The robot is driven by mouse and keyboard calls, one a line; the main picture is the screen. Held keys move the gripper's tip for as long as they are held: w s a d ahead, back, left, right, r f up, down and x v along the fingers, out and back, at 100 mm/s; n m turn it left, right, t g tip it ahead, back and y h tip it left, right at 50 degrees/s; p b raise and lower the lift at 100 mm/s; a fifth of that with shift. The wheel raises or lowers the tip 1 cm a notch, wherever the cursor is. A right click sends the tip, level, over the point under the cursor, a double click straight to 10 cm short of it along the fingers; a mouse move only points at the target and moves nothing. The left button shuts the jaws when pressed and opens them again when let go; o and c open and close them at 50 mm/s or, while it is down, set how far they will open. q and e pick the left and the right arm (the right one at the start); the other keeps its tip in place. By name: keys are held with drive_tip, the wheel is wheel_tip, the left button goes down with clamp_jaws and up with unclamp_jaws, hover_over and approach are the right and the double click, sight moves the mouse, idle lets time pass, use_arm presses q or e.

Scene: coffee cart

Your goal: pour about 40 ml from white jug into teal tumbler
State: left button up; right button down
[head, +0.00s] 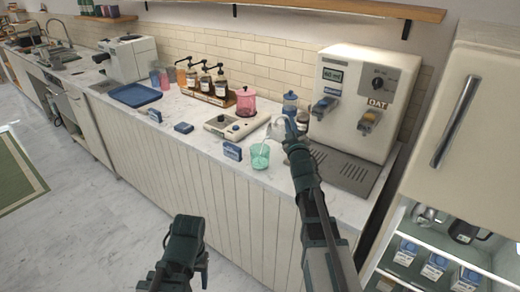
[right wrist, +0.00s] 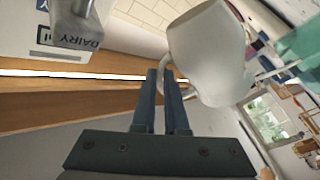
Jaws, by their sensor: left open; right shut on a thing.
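The white jug (head: 277,128) is held tilted above the counter. It shows large in the right wrist view (right wrist: 207,58). My right gripper (head: 290,124) is shut on its handle, which sits between the two fingers in the right wrist view (right wrist: 165,80). The teal tumbler (head: 260,156) stands upright on the counter, just below and left of the jug. Part of it shows at the right edge of the right wrist view (right wrist: 302,45). A thin pale streak runs between jug and tumbler. The tumbler's fill level is unclear. My left gripper (head: 187,230) is open and empty, in front of the counter.
A small blue box (head: 232,151) stands left of the tumbler. A scale-like device (head: 236,127) and a pink canister (head: 246,102) are behind it. The dispenser machine (head: 350,100) with its drip tray (head: 343,172) stands to the right. A blue-lidded jar (head: 290,102) is behind the jug.

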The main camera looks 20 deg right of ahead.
drive_tip(key=shift+d+f+m+b, duration=0.15)
drive_tip(key=shift+f+m+b, duration=0.15)
drive_tip(key=shift+b, duration=0.05)
drive_tip(key=shift+s+d+f+m+h+b, duration=0.15)
drive_tip(key=shift+d+m+h+b, duration=0.1)
drive_tip(key=shift+m, duration=0.25)
drive_tip(key=shift+d+f+m+h+b, duration=0.15)
drive_tip(key=shift+d+m, duration=0.1)
drive_tip(key=shift+m, duration=0.25)
drive_tip(key=shift+d+r+m+p, duration=0.25)
drive_tip(key=shift+m+p, duration=0.15)
drive_tip(key=shift+m, duration=0.3)
drive_tip(key=shift+s+h, duration=0.1)
drive_tip(key=shift+h, duration=0.2)
drive_tip(key=shift+r+m, duration=0.1)
drive_tip(key=shift+m, duration=1.1)
drive_tip(key=shift+d+m+g+h, duration=0.2)
drive_tip(key=shift+m+g+h, duration=0.15)
drive_tip(key=shift+m, duration=0.55)
